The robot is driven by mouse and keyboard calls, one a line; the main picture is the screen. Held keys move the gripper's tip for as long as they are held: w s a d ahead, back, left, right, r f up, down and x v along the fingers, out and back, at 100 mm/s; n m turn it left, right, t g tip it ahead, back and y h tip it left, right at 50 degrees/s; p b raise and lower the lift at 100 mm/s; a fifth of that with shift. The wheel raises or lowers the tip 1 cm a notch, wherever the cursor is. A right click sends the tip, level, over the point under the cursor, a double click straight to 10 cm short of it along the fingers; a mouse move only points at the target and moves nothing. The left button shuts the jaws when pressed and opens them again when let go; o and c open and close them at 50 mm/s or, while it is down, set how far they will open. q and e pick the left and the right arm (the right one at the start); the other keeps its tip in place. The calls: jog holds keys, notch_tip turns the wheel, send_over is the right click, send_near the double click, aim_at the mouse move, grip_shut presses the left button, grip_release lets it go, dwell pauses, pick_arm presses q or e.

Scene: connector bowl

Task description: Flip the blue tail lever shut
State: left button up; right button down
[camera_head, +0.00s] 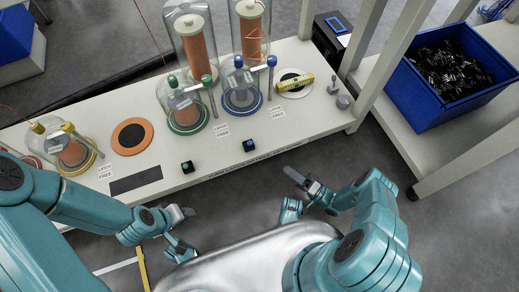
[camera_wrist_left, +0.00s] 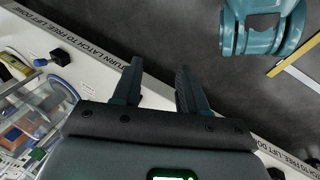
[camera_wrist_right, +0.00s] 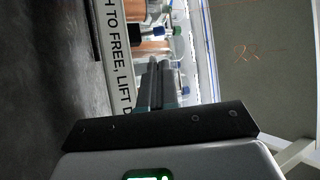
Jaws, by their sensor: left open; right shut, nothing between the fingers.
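The blue station (camera_head: 242,100) has a blue ring around a clear dome base on the white bench. A lever with a blue knob (camera_head: 271,61) stands upright on its right side, and a second blue knob (camera_head: 238,61) shows above its dome. I cannot tell which is the tail lever. A blue knob (camera_wrist_right: 177,31) also shows beyond the fingers in the right wrist view. My right gripper (camera_head: 291,174) is shut and empty, in front of the bench and apart from it. My left gripper (camera_head: 187,213) is open and empty, also in front of the bench.
A green station (camera_head: 187,122) and a yellow station (camera_head: 78,165) stand left of the blue one. Tall domes with copper coils (camera_head: 195,52) stand behind. A yellow cylinder (camera_head: 295,87) lies to the right. A blue bin (camera_head: 449,75) holds dark parts. Small boxes (camera_head: 249,145) sit near the front edge.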

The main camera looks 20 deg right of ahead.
pick_arm(q)
jog(key=shift+w+a+f+t+b, duration=0.15)
jog(key=shift+w+f+t+b, duration=0.15)
jog(key=shift+w+f+b, duration=0.55)
pick_arm(e)
jog(key=x, duration=1.4)
pick_arm(q)
jog(key=shift+s+r, duration=0.1)
jog(key=shift+s, duration=0.05)
